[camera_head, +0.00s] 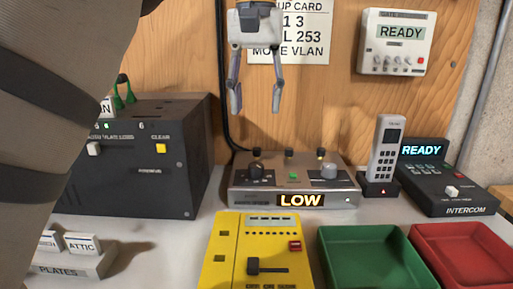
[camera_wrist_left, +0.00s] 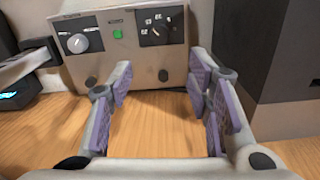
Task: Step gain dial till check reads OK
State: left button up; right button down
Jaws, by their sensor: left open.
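A grey metal unit (camera_head: 240,205) stands at the back middle with a lit display (camera_head: 300,200) reading LOW. It has a black dial (camera_head: 256,171) at left, a green button (camera_head: 292,177) in the middle and a silver dial (camera_head: 328,172) at right. I cannot read which dial is the gain dial. In the left wrist view, the silver dial (camera_wrist_left: 78,42) is at left and the black dial (camera_wrist_left: 157,30) at right. My left gripper (camera_head: 257,108) hangs above the black dial, fingers down, apart and empty; its fingers also show in the wrist view (camera_wrist_left: 160,88). My right gripper is not seen.
A black box (camera_head: 135,180) stands left of the unit. A handset (camera_head: 386,150) and an intercom (camera_head: 450,190) reading READY stand right. A yellow box (camera_head: 225,255), green tray (camera_head: 330,240) and red tray (camera_head: 425,240) are in front. A wall panel (camera_head: 380,48) reads READY.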

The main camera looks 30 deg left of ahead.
aim_at(256, 165)
pick_arm(q)
jog(key=f, duration=0.7)
jog(key=s+f+p, duration=0.1)
jog(key=f, duration=0.2)
jog(key=shift+d+f, duration=0.15)
jog(key=shift+d, duration=0.1)
jog(key=shift+w+f, duration=0.1)
jog(key=shift+f, duration=0.5)
grip_shut()
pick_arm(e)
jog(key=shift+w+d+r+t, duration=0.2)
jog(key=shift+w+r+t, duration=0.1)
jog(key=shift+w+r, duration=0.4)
